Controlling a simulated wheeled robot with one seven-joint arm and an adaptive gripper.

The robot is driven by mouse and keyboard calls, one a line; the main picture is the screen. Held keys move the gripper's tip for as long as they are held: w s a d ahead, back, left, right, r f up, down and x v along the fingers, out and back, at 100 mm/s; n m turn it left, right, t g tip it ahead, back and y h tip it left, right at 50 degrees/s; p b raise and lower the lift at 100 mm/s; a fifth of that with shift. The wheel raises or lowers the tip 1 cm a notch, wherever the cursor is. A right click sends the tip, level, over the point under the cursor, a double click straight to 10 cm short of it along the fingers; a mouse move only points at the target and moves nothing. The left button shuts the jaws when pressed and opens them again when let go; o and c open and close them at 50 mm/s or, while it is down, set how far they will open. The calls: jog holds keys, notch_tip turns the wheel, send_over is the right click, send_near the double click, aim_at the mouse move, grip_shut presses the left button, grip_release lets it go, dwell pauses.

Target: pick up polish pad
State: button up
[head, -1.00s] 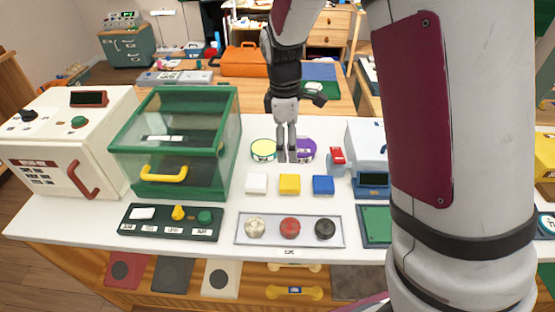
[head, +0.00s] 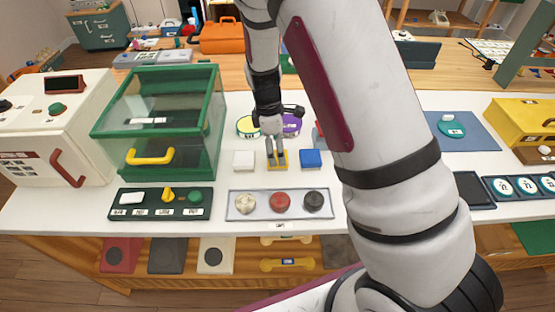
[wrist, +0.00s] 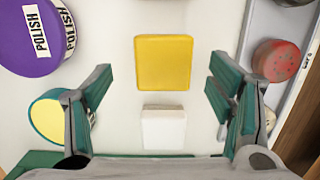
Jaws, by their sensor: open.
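A flat yellow square pad (head: 277,164) lies on the white counter between a white pad (head: 243,160) and a blue pad (head: 311,159). My gripper (head: 276,160) is open and points down over the yellow pad, partly covering it in the head view. In the wrist view the yellow pad (wrist: 164,62) lies ahead of my open fingers (wrist: 158,92), and the white pad (wrist: 164,130) lies nearer the gripper base. A purple round thing (wrist: 28,45) carries two POLISH labels. It also stands behind my gripper in the head view (head: 291,126).
A round yellow-topped tin (head: 247,128) stands left of the purple one. A tray (head: 262,212) with a cream, a red and a black knob lies in front of the pads. A green glass-sided box (head: 160,120) stands at left. My arm hides counter to the right.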

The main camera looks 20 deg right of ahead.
jog(key=f, duration=0.4)
jog(key=shift+s, duration=0.2)
jog(key=shift+c, duration=0.5)
jog(key=c, duration=1.1)
jog(key=shift+c, duration=0.4)
jog(key=shift+r, duration=0.1)
jog(key=shift+r, duration=0.5)
jog(key=shift+s+d+r, duration=0.1)
jog(key=shift+s+r, duration=0.15)
jog(key=shift+r, duration=0.4)
jog(key=shift+s+d+r, duration=0.1)
jog(key=shift+s+r, duration=0.15)
jog(key=shift+r, duration=0.35)
jog(key=s, duration=0.5)
jog(key=s+d+r, duration=0.1)
jog(key=s, duration=0.4)
jog(key=s+d, duration=0.1)
jog(key=s, duration=0.4)
jog(key=shift+r, duration=0.15)
